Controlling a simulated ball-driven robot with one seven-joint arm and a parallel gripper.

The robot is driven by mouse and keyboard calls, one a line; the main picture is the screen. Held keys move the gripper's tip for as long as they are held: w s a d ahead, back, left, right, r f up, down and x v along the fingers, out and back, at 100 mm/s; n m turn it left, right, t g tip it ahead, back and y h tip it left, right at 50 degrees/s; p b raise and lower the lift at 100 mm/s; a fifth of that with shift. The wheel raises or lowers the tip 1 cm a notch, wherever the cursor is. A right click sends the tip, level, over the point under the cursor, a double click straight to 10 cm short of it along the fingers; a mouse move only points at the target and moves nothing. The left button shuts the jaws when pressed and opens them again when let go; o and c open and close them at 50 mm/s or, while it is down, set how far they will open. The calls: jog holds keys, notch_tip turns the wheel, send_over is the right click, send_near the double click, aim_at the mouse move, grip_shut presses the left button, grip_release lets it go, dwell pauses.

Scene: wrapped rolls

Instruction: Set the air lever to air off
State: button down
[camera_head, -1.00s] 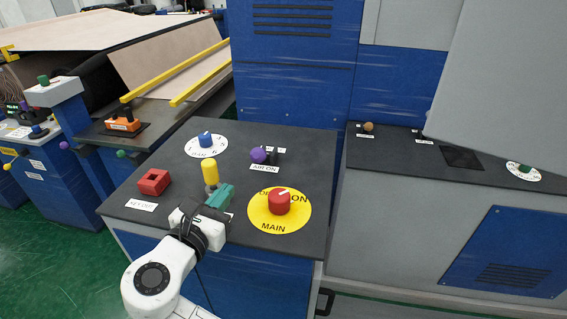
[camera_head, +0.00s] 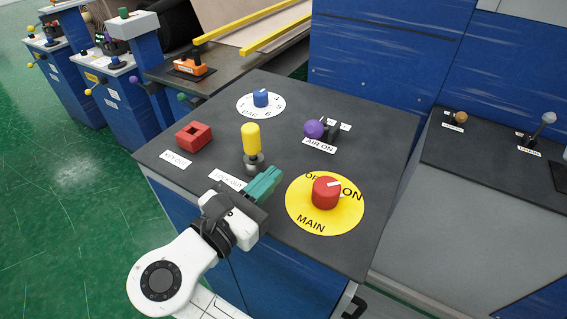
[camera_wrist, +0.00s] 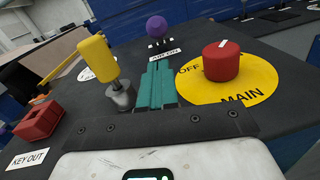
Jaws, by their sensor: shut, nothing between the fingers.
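The air lever is a purple ball knob (camera_head: 314,129) on a dark bracket at the back right of the console top, with an AIR ON label (camera_head: 319,145) in front of it. In the wrist view the purple knob (camera_wrist: 156,27) stands straight ahead, beyond the fingertips, above its label (camera_wrist: 165,55). My gripper (camera_head: 272,178) has teal fingers, shut together and empty, over the console's front part. It is apart from the lever. The fingers (camera_wrist: 157,75) point toward the lever in the wrist view.
A yellow upright handle (camera_head: 251,138) stands just left of my fingers. A red MAIN knob (camera_head: 325,193) on a yellow disc is to the right. A red KEY OUT block (camera_head: 194,136) and a blue dial (camera_head: 261,98) sit farther left and back.

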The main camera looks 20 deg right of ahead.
aim_at(308, 136)
jog(key=p+x, duration=0.1)
jog(key=x, duration=0.8)
jog(key=shift+p, duration=0.35)
jog(key=p, duration=0.1)
jog(key=r+p, duration=0.1)
jog(key=p, duration=0.1)
jog(key=shift+w+d+r, duration=0.15)
jog(key=shift+d+r, duration=0.1)
jog(key=shift+r, duration=0.1)
jog(key=shift+f, duration=0.1)
